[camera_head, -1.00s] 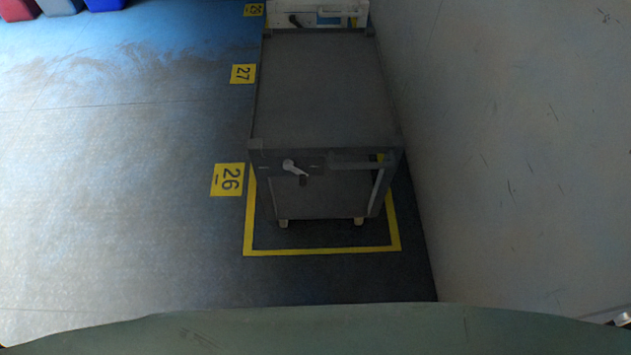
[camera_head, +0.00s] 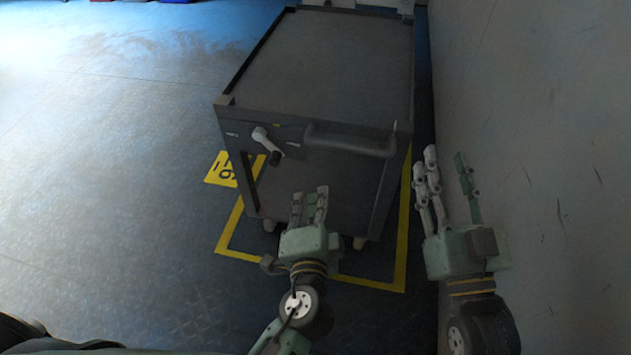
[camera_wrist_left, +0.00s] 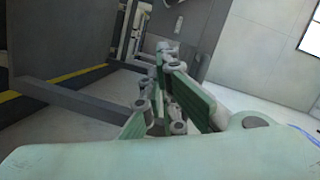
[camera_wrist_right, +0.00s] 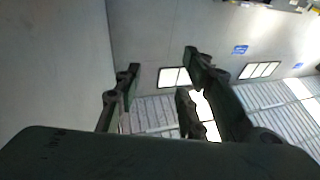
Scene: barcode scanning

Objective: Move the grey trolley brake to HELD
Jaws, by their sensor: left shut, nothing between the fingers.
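The grey trolley (camera_head: 330,75) stands close ahead in the head view, its front panel facing me. The brake lever (camera_head: 262,139) is on the left of that panel: a pale arm slanting down and right, ending in a dark grip. Small markings beside it are too small to read. My left gripper (camera_head: 310,192) is shut and empty, in front of the trolley, below and right of the lever, apart from it. My right gripper (camera_head: 447,158) is open and empty, right of the trolley beside the wall. The wrist views do not show the lever clearly.
A dark bar handle (camera_head: 350,141) sits on the panel right of the lever. A pale wall (camera_head: 540,130) runs close along the trolley's right side. Yellow floor lines (camera_head: 229,229) frame the trolley. The blue floor (camera_head: 110,160) to the left is clear.

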